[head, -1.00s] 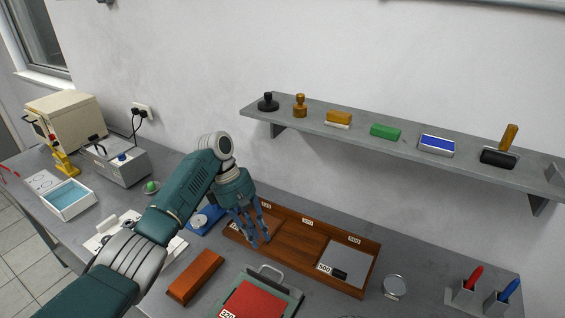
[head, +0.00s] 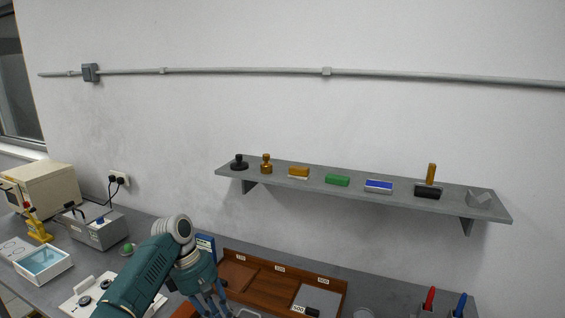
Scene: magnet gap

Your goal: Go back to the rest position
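My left gripper (head: 212,303) is at the bottom of the head view, with its arm coming in from the lower left. Its fingers point down in front of the left part of the wooden tray (head: 270,297), and their tips are close to the lower picture edge. I cannot tell whether the fingers are open or shut, and I see no object clearly held in them. My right gripper is not in view.
A wall shelf (head: 330,185) with stamps and coloured blocks runs above the bench. A blue water tray (head: 43,264), a grey box (head: 97,232) and a beige machine (head: 45,190) stand at left. Red (head: 430,297) and blue (head: 460,303) pens stand at right.

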